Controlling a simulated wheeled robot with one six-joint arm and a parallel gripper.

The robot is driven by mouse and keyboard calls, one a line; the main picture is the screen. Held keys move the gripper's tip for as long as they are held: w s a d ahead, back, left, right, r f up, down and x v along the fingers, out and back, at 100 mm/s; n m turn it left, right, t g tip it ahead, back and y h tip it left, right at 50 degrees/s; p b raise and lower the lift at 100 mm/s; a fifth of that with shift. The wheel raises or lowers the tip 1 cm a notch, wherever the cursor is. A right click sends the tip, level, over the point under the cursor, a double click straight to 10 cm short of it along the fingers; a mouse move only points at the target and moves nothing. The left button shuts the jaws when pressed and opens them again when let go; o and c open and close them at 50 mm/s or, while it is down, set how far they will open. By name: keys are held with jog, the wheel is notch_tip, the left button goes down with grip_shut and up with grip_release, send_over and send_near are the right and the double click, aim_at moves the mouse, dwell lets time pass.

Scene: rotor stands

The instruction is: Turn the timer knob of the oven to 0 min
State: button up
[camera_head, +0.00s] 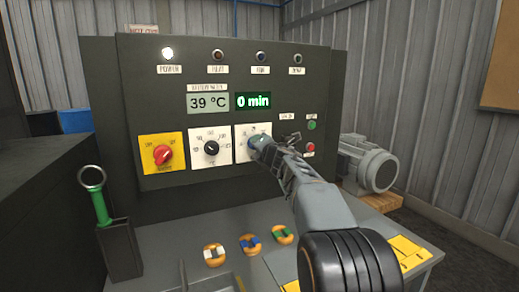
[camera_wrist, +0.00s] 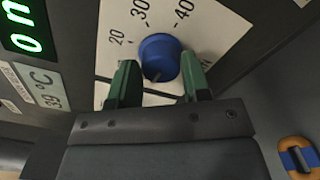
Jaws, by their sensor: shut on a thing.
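The timer knob is a blue round knob (camera_wrist: 160,57) on a white dial plate with printed numbers, on the oven's dark front panel (camera_head: 160,80). My gripper (camera_wrist: 158,82) is at the knob, with its green fingers on either side of it, shut on it. In the head view my gripper (camera_head: 262,144) covers part of the white timer plate (camera_head: 241,144). The green display (camera_head: 254,101) above it reads "0 min". A grey display (camera_head: 208,103) beside it reads "39 °C".
A red switch (camera_head: 162,155) on a yellow plate and a black knob (camera_head: 211,148) sit left of the timer. Green (camera_head: 311,125) and red (camera_head: 310,148) buttons are close on the right. A grey motor (camera_head: 367,163) stands right; several ringed parts lie on the bench below.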

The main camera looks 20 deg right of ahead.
jog(key=shift+n, duration=0.5)
jog(key=o, duration=0.9)
jog(key=shift+s, duration=0.1)
jog(key=s+b, duration=0.1)
jog(key=s, duration=1.2)
jog(key=shift+s, duration=0.35)
